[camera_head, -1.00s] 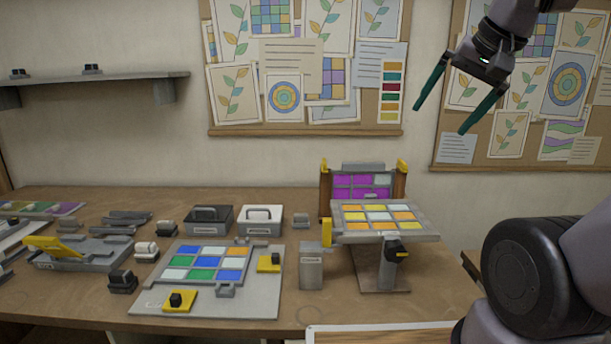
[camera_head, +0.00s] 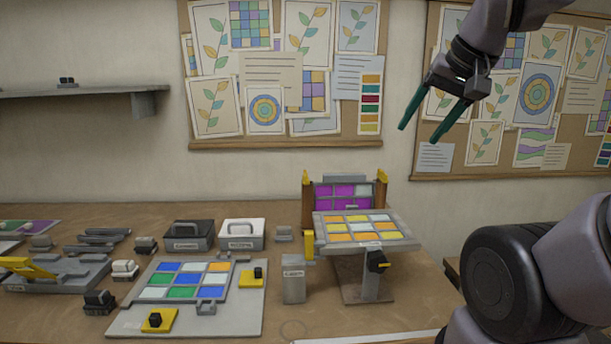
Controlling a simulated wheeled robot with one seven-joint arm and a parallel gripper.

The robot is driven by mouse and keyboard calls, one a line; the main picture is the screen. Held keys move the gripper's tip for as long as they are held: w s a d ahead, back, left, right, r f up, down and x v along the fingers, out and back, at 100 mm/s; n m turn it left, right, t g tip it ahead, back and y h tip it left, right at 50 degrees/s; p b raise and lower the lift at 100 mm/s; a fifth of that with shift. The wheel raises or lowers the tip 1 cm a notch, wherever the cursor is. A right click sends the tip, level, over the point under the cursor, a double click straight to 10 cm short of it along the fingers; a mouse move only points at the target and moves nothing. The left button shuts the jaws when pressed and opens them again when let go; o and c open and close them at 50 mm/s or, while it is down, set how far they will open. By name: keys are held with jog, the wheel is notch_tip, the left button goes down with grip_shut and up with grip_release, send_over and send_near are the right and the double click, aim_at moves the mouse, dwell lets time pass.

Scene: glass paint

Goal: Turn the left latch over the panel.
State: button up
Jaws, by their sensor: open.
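My gripper (camera_head: 419,133) is open and empty, high in front of the wall, above and to the right of the stands. Its two green fingers point down and left. An upright rack (camera_head: 308,201) holds a purple panel (camera_head: 340,192). Small yellow pieces top its left post (camera_head: 305,177) and right post (camera_head: 383,177). In front, a tilted stand (camera_head: 372,282) bears a panel with yellow, orange and pale cells (camera_head: 362,228). A yellow piece (camera_head: 308,243) stands at its left edge and a black knob (camera_head: 377,260) at its front right. I cannot tell which yellow piece is the left latch.
A grey board with a coloured glass panel (camera_head: 187,280) and yellow pads with black knobs lies left on the table. A grey block (camera_head: 293,279) stands beside the tilted stand. Boxes (camera_head: 189,235) and a yellow-levered fixture (camera_head: 62,275) are farther left. Air around my gripper is clear.

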jog(key=shift+n+g, duration=0.5)
jog(key=shift+g, duration=0.1)
jog(key=w, duration=0.2)
jog(key=w+a+r, duration=0.1)
jog(key=w, duration=0.5)
jog(key=shift+w+a+r, duration=0.25)
jog(key=shift+a+r, duration=0.05)
jog(key=shift+a, duration=0.05)
jog(key=shift+c, duration=0.7)
jog(key=n+g+h, duration=0.2)
jog(key=n, duration=0.1)
send_over(306, 173)
jog(key=s, duration=0.5)
notch_tip(306, 173, down, 12)
jog(key=shift+t, duration=0.3)
jog(key=x, duration=1)
jog(key=shift+w+f, duration=0.1)
jog(key=shift+f, duration=0.05)
grip_shut()
